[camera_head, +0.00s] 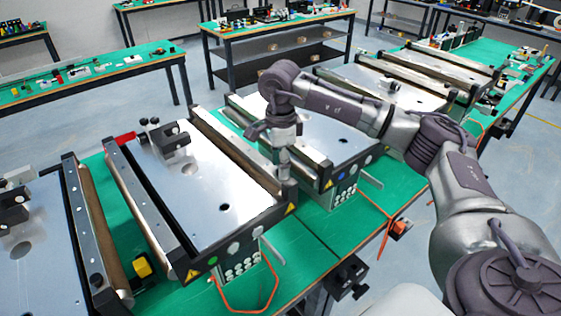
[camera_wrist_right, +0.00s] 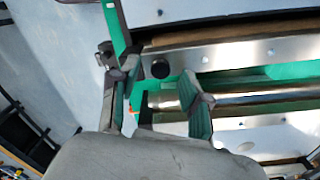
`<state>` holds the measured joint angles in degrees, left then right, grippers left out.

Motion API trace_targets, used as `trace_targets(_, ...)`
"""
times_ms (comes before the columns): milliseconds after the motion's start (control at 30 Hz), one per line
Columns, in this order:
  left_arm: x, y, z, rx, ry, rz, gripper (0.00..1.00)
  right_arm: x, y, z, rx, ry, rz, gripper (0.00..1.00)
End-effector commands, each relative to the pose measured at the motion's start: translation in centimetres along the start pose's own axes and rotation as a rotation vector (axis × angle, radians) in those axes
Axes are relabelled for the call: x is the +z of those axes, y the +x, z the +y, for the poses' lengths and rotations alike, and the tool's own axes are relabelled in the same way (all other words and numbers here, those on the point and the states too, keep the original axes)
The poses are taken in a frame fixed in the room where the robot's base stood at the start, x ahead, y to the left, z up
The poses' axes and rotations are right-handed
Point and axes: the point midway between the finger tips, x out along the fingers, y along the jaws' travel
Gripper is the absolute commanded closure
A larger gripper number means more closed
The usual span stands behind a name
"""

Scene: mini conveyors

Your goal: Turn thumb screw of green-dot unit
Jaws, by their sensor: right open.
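The green-dot unit is a mini conveyor with a bare metal top (camera_head: 215,185). A green dot (camera_head: 213,261) marks its dark front panel. My right gripper (camera_head: 284,172) points down over the right end corner of this unit. In the right wrist view the gripper (camera_wrist_right: 158,76) is open, its two fingers spread apart. A round black knob (camera_wrist_right: 160,68), which looks like a thumb screw, shows between the fingertips on a metal rail; I cannot tell if they touch it. In the head view the gripper hides this spot. My left gripper is not in view.
A blue-dot conveyor (camera_head: 340,140) stands close on the right and another unit (camera_head: 35,240) on the left. A bracket with black knobs (camera_head: 165,140) rises from the green-dot unit's top. Orange cables (camera_head: 250,309) hang at the green table's front edge.

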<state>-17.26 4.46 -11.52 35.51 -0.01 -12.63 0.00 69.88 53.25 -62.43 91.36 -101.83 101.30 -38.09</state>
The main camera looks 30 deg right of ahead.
Motion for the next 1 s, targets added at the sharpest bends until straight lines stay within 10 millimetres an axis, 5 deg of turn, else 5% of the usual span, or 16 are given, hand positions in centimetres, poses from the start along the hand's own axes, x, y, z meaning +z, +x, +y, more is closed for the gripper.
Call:
trace_targets(400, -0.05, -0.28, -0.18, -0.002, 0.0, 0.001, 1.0, -0.04, 1.05, -0.02, -0.001, 0.001, 0.0, 0.53)
trace_targets(700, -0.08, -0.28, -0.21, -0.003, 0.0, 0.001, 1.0, -0.02, 1.02, -0.01, -0.001, 0.001, 0.0, 1.0)
trace_targets(1000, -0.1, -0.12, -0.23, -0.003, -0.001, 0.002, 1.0, -0.01, 1.06, -0.02, -0.001, 0.018, -0.001, 1.0)
